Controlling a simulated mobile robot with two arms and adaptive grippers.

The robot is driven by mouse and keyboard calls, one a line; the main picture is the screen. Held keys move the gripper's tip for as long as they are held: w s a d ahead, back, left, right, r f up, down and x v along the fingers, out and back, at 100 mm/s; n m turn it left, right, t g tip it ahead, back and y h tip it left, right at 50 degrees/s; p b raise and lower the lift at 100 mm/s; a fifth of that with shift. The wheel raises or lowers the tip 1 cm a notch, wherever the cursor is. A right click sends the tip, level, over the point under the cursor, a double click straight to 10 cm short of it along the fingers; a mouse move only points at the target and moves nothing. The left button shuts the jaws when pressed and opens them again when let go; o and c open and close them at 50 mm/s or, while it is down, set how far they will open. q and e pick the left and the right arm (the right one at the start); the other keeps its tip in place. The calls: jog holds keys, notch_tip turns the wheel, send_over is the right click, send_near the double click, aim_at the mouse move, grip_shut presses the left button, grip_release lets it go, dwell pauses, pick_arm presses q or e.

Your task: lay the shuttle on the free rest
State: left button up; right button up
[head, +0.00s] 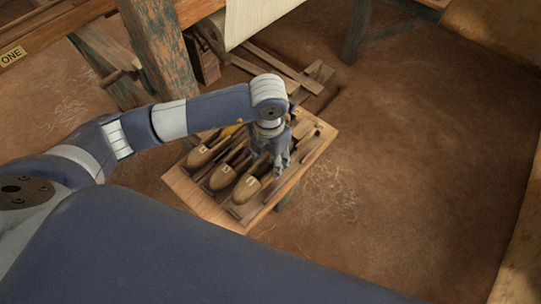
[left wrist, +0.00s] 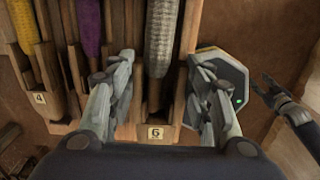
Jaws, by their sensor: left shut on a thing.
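Wooden shuttles lie side by side on a tilted wooden rack (head: 185,190). The shuttle labelled 6 (head: 247,188) has a grey bobbin (left wrist: 161,38) and is the nearest in the head view. My left gripper (head: 275,160) is shut on it, with one finger on each side in the left wrist view. I cannot tell whether it is lifted clear. A shuttle with a purple bobbin (left wrist: 90,28) and one with a yellow bobbin (left wrist: 24,25), labelled 4, lie to its left. My right gripper (left wrist: 268,88) is apart from the rack, fingers spread and empty. Which rest is free is unclear.
Rails show on the rack's right side (head: 297,170), partly behind my left gripper. A worn loom post (head: 160,45) and a hanging pale cloth (head: 255,18) stand beyond the rack. The earth floor (head: 420,150) to the right is clear.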

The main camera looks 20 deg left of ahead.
pick_arm(q)
jog(key=shift+f+b, duration=0.4)
jog(key=shift+f, duration=0.45)
jog(key=shift+f+b, duration=1.7)
jog(key=shift+f, duration=0.15)
jog(key=o, duration=1.4)
jog(key=shift+o, duration=0.2)
jog(key=shift+r+p, duration=2.65)
jog(key=shift+r, duration=1.4)
